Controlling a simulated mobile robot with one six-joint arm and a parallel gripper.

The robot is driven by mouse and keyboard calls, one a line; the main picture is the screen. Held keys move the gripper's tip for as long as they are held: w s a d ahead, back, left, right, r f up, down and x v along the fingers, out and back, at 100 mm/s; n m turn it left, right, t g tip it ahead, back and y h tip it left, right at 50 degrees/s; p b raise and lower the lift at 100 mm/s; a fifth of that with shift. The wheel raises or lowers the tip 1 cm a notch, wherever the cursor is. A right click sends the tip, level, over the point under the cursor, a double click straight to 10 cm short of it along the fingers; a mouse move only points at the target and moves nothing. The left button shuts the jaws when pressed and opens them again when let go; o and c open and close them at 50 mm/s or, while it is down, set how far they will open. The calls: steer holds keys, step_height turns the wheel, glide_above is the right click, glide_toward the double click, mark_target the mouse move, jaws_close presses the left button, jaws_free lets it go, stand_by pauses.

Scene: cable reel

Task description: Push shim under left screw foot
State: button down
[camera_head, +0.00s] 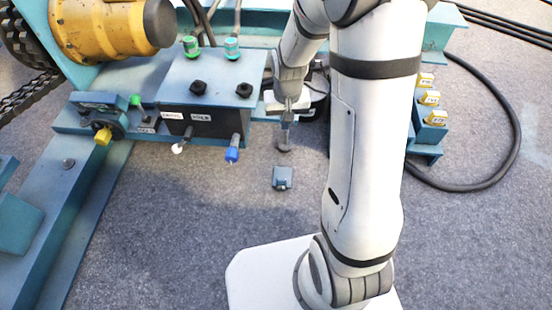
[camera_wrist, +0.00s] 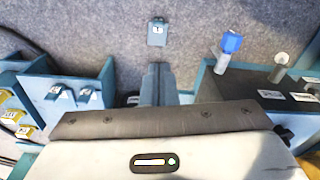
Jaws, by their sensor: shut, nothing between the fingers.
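A small blue block with a pale label (camera_head: 282,178), possibly the shim, lies on the grey carpet floor. It also shows at the top middle of the wrist view (camera_wrist: 157,32). My gripper (camera_head: 284,146) points down just behind the block in the head view. Its fingers are closed together and empty, and they stand apart from the block in the wrist view (camera_wrist: 157,70). I cannot make out a left screw foot in either view.
A blue control box (camera_head: 210,85) with knobs and a blue-tipped lever (camera_head: 232,154) stands left of my gripper. A blue rack with yellow labelled blocks (camera_head: 430,115) stands right. A black cable (camera_head: 508,160) loops there. Carpet in front of the block is clear.

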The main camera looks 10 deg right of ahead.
steer(key=w+f+m+p, duration=0.1)
steer(key=w+f, duration=0.2)
steer(key=f, duration=0.6)
steer(key=w+f, duration=0.3)
steer(key=f, duration=0.7)
steer(key=shift+m+g, duration=0.4)
steer(key=shift+m, duration=0.3)
steer(key=s+f+b, duration=0.1)
steer(key=f, duration=1)
steer(key=s+f+b, duration=0.1)
steer(key=s+f, duration=0.1)
steer(key=f, duration=0.9)
steer(key=s+f+b, duration=0.1)
steer(key=f, duration=0.9)
steer(key=shift+s+a+f, duration=0.2)
steer(key=shift+s+f, duration=0.15)
steer(key=shift+f, duration=0.05)
steer(key=w, duration=0.1)
steer(key=w+b, duration=0.1)
steer(key=shift+w+d+r, duration=0.3)
steer(key=shift+d, duration=0.1)
steer(key=shift+w+d+r, duration=0.15)
steer(key=shift+w+d, duration=0.05)
steer(key=shift+w, duration=0.3)
